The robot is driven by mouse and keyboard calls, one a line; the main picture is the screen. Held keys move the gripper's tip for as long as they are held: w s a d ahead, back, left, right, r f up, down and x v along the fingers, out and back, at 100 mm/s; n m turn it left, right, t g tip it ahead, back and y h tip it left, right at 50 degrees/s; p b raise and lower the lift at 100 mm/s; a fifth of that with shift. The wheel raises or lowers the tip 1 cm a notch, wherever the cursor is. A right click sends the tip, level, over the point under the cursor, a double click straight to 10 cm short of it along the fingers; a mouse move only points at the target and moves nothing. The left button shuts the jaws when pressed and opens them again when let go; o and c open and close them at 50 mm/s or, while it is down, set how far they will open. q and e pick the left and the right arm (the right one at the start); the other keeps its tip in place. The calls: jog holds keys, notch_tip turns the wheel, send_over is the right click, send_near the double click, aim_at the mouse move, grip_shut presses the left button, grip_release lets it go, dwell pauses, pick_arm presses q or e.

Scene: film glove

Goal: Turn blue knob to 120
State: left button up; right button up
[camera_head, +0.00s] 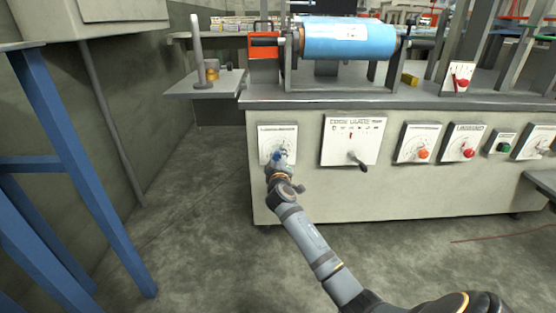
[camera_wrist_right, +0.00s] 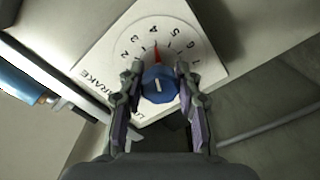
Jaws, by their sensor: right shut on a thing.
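The blue knob (camera_wrist_right: 159,84) sits on a round white numbered dial (camera_wrist_right: 190,40) on a white plate, with a red pointer toward the numbers at its top. In the head view the dial plate (camera_head: 277,137) is at the left end of the bench front. My right gripper (camera_wrist_right: 160,75) has one finger on each side of the knob and is shut on it. It also shows in the head view (camera_head: 279,160), covering most of the knob. My left gripper is not in view.
The bench front (camera_head: 300,195) also carries a plate with a black lever (camera_head: 357,161), then orange (camera_head: 423,154), red (camera_head: 468,153) and green (camera_head: 504,147) knobs. A blue roll (camera_head: 348,39) lies on top. Blue posts (camera_head: 75,150) stand at left; floor between is clear.

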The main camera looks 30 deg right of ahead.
jog(key=shift+f+m, duration=0.1)
jog(key=shift+m, duration=0.2)
dwell(0.4)
jog(key=o, duration=1.2)
jog(key=shift+s, duration=0.1)
jog(key=v, duration=1.2)
